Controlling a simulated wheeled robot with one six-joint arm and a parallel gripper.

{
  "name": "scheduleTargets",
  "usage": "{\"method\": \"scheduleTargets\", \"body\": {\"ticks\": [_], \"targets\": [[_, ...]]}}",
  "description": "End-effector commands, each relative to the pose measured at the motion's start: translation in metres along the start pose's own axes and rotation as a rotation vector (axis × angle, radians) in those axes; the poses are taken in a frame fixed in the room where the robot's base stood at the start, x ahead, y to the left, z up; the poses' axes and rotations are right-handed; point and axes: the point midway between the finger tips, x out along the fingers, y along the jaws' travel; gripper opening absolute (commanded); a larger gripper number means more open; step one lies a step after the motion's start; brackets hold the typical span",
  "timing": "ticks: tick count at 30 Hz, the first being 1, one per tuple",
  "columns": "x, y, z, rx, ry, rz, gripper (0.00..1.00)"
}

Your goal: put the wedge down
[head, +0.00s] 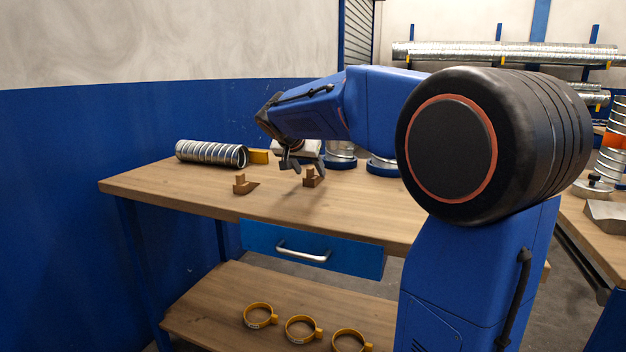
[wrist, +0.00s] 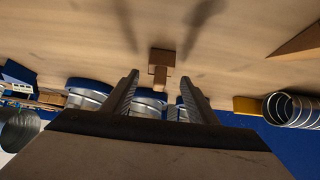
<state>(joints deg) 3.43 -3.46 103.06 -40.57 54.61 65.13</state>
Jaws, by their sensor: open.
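A small brown wooden wedge with an upright block (head: 313,181) rests on the workbench top, just below and beside my gripper. It shows in the wrist view (wrist: 161,58) just beyond the gap between the fingers. A second, similar wedge (head: 244,187) sits to its left on the bench; its sloped body shows at the right edge of the wrist view (wrist: 300,42). My gripper (head: 303,167) is open and empty above the bench, and its two fingers spread apart in the wrist view (wrist: 160,84). I see no contact with either wedge.
A corrugated metal duct (head: 211,153) lies at the back left beside a yellow block (head: 259,157). Blue-based metal cylinders (head: 341,156) stand behind my gripper. The bench front (head: 330,208) is clear. Several yellow clamp rings (head: 303,328) lie on the lower shelf.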

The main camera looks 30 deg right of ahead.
Motion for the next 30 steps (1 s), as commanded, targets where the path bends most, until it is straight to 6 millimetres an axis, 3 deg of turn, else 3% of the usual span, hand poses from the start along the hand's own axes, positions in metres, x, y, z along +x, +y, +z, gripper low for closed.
{"method": "scheduleTargets", "body": {"ticks": [6,14,20,23,30], "targets": [[0.030,0.001,0.002,-0.001,0.000,0.002,0.53],[0.035,0.001,0.002,-0.001,0.000,0.001,0.53],[0.035,0.001,0.002,-0.001,0.000,0.000,0.10],[0.034,0.001,0.002,0.000,0.000,0.000,0.04],[0.032,0.001,-0.001,0.000,0.001,0.000,0.04]]}}
